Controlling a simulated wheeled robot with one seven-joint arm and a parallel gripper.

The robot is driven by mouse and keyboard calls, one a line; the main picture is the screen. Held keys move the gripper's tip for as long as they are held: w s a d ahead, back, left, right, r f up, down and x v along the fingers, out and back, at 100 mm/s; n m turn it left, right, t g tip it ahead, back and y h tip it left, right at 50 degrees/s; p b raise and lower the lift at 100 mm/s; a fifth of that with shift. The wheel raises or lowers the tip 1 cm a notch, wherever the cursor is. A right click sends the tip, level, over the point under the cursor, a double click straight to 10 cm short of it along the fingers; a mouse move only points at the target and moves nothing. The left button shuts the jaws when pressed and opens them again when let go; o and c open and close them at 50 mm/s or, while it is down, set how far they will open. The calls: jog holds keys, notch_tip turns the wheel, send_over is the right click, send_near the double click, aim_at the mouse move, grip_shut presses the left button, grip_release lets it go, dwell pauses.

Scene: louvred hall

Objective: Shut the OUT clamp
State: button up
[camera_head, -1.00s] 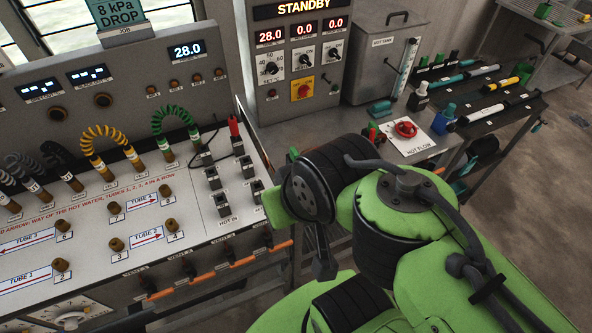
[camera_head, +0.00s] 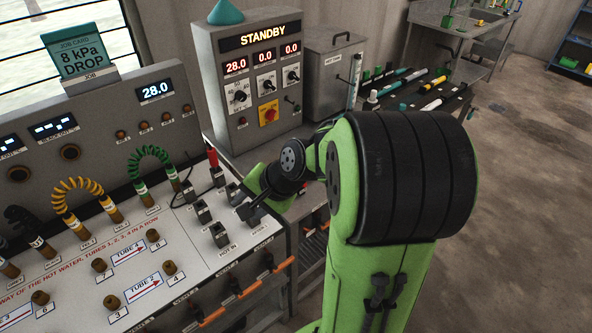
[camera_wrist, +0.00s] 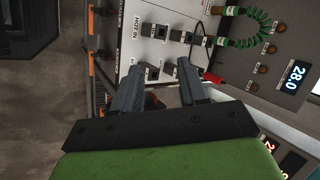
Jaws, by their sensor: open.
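Several small black clamps stand on the white panel in the head view, among them a near one (camera_head: 220,235) by the HOT IN label and one behind it (camera_head: 203,211). I cannot read an OUT label, so I cannot tell which is the OUT clamp. My gripper (camera_head: 252,208) is over the right edge of this panel and partly covers the clamps there. In the wrist view my gripper (camera_wrist: 158,72) is open, its two fingers apart. Dark clamps show between and just beyond the fingertips. I cannot tell whether the fingers touch one.
A red plug (camera_head: 212,158) with a black cable stands close behind the clamps. A green coiled hose (camera_head: 155,160) and a yellow one (camera_head: 85,190) rise to the left. The STANDBY cabinet (camera_head: 228,90) stands behind. Orange-handled valves (camera_head: 212,318) line the front edge.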

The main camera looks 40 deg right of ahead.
jog(key=d+f+m+t+h+b, duration=0.1)
jog(key=d+f+m+t, duration=0.25)
jog(key=d+m, duration=0.45)
jog(key=w+d+f+m+t+h+b, duration=0.1)
jog(key=d+f+m+t, duration=0.25)
jog(key=d+m, duration=0.45)
jog(key=d+f+m+t+h+b, duration=0.1)
jog(key=d+f+m+t+b, duration=0.15)
jog(key=d+f+m, duration=0.4)
jog(key=shift+m, duration=0.35)
jog(key=w, duration=0.3)
jog(key=w+d+p, duration=0.1)
jog(key=w, duration=0.3)
jog(key=w+d, duration=0.1)
jog(key=w, duration=0.2)
jog(key=shift+w+d+r, duration=0.1)
jog(key=shift+w+r, duration=0.05)
jog(key=shift+p, duration=0.35)
jog(key=shift+c, duration=0.3)
grip_shut()
jog(key=shift+r, duration=0.1)
